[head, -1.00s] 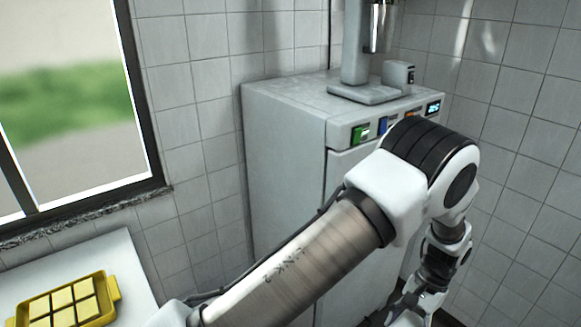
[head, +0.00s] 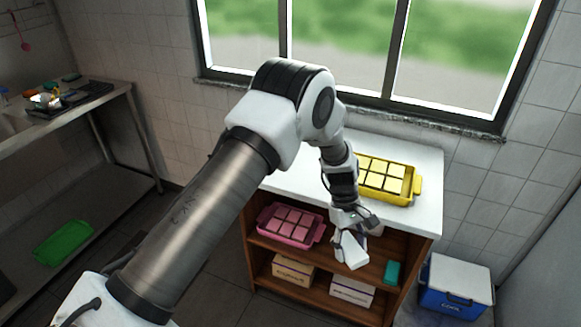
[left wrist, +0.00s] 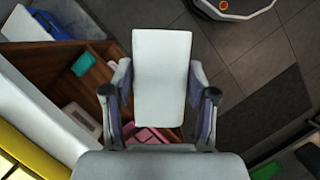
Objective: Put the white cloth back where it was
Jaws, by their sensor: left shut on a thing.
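The white cloth (head: 350,252) is a stiff-looking pale rectangle hanging below my left gripper (head: 350,220), in front of the shelf unit. In the left wrist view the cloth (left wrist: 162,70) lies between the two fingers of my left gripper (left wrist: 160,100), which is shut on it. The cloth is in front of the open shelves; I cannot tell whether it touches them. My right gripper is not in view.
The wooden unit's white top (head: 405,155) bears a yellow tray (head: 418,187). Its upper shelf holds a pink tray (head: 322,232) and a teal item (head: 392,272); boxes (head: 353,290) sit below. A blue cooler (head: 452,303) stands right, a metal table (head: 120,98) left.

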